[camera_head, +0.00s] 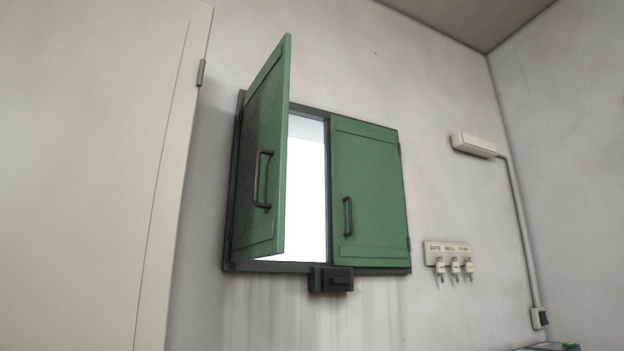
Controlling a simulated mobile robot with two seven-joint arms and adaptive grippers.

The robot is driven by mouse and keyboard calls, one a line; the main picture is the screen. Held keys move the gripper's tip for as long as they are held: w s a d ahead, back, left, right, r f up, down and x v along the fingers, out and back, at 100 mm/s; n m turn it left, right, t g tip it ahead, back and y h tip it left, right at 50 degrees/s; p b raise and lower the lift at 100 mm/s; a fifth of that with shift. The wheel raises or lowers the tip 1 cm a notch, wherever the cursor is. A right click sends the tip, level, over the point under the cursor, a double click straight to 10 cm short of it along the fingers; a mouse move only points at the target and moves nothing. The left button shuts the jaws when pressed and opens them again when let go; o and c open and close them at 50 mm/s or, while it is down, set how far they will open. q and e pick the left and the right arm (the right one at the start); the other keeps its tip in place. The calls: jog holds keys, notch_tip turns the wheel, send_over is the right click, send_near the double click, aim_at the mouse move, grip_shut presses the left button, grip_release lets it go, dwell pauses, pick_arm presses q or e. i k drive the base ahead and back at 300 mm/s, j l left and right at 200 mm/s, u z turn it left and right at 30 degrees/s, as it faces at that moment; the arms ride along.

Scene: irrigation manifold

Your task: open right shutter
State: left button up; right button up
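The right shutter (370,190) is a green panel on the wall. It lies closed and flush in its dark frame, with its hinges on the right edge. Its dark upright handle (348,216) sits near its left edge. The left shutter (267,160) is also green and stands swung open toward me, with a dark handle (262,180). A bright window opening (308,190) shows between the two shutters. A dark latch block (331,280) sits at the bottom of the frame. Neither of my grippers is in view.
A pale door or cabinet panel (90,170) fills the left side. A rack (449,253) with several hanging keys is right of the window. A white wall box (473,145) with a conduit runs down to a switch (540,318). The wall below the window is bare.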

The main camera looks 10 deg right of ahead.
aim_at(369, 224)
jog(key=i+l, duration=0.2)
jog(key=l, duration=0.15)
jog(key=i+l, duration=0.35)
jog(key=l, duration=0.3)
jog(key=i+l+z, duration=0.1)
jog(key=l, duration=0.3)
jog(key=i+l, duration=0.15)
jog(key=l, duration=0.8)
jog(key=i+l+z, duration=0.1)
jog(key=l, duration=0.45)
jog(key=k+l, duration=0.1)
jog(key=l, duration=0.45)
jog(key=k+l+z, duration=0.1)
jog(key=l, duration=0.5)
